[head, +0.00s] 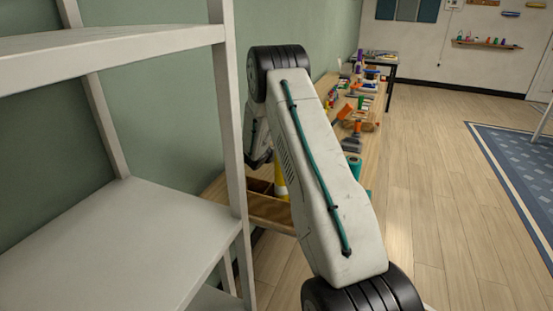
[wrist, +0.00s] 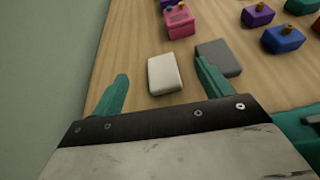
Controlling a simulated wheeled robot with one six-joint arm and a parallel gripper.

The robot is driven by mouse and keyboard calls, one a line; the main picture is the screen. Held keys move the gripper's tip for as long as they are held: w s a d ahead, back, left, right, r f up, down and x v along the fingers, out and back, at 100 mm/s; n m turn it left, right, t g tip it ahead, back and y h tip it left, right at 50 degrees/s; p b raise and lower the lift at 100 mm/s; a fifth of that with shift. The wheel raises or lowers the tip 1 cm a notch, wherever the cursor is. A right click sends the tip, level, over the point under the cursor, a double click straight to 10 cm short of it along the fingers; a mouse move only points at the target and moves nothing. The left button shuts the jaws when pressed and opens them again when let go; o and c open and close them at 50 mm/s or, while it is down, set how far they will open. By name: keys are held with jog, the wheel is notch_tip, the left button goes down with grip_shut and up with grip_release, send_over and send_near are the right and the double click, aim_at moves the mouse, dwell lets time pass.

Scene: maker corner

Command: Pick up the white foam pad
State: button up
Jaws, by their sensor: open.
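The white foam pad (wrist: 164,74) lies flat on the wooden tabletop in the wrist view, a small pale block with rounded edges. My gripper (wrist: 162,88) is open, with one teal finger at the left and one at the right. The pad shows between and slightly beyond the fingertips, nearer the right one. No contact with it can be seen. In the head view my arm covers part of the bench, and I cannot make out the pad or the gripper there.
A grey block (wrist: 219,57) lies close to the pad's right, by the right finger. A pink box (wrist: 180,21), a purple block (wrist: 257,16) and a blue block (wrist: 283,39) stand farther back. A wall (wrist: 45,60) borders the left. White shelves (head: 120,235) stand at left in the head view.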

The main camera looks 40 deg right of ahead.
jog(key=f, duration=0.2)
jog(key=f+n, duration=0.1)
jog(key=shift+w+d, duration=0.15)
jog(key=shift+d, duration=0.15)
jog(key=x, duration=0.7)
jog(key=shift+w+f, duration=0.2)
jog(key=shift+f, duration=0.2)
jog(key=c, duration=1)
